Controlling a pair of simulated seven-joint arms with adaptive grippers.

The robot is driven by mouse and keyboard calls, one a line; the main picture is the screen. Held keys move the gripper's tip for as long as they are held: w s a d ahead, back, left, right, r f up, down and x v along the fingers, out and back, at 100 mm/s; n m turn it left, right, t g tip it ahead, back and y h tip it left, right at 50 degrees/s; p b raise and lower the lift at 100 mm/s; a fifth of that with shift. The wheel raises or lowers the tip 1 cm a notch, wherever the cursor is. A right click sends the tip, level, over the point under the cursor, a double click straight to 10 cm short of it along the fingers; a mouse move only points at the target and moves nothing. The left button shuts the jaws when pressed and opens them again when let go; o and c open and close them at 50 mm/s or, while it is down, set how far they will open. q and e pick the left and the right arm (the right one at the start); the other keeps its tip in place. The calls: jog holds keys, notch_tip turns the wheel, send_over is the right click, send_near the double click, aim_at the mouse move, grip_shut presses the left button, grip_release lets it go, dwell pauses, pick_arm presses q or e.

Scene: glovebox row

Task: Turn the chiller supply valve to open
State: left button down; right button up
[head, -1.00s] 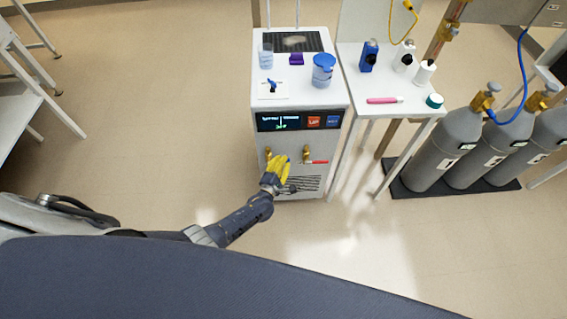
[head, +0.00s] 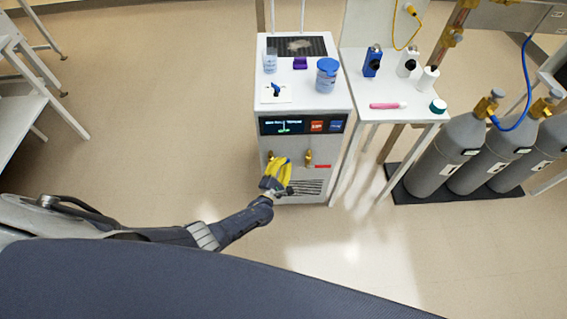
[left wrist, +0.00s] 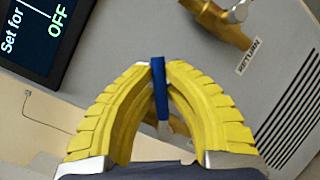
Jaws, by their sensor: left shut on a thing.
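The chiller (head: 262,150) is a white cabinet with a dark display and two brass valves low on its front. My left gripper (head: 281,164), with yellow ribbed fingers, is at the left valve (head: 270,156) and partly covers it. In the left wrist view the fingers (left wrist: 158,68) are shut on a blue valve handle (left wrist: 159,85), which stands between their tips. The right valve, marked RETURN (left wrist: 250,56), has a red handle (head: 322,166) lying level. My right gripper is not in view.
A cup (head: 270,62), a blue-lidded jar (head: 326,76) and a small blue lever (head: 276,90) are on the chiller top. A side table (head: 400,112) with bottles stands close on the right, then grey gas cylinders (head: 447,150). The floor left of the chiller is clear.

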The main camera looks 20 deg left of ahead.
pick_arm(q)
jog(key=shift+w+r, duration=0.1)
jog(key=shift+r, duration=0.05)
jog(key=c, duration=1.4)
grip_release()
jog(key=shift+c, duration=0.2)
jog(key=s+a+f, duration=0.1)
jog(key=s, duration=1.1)
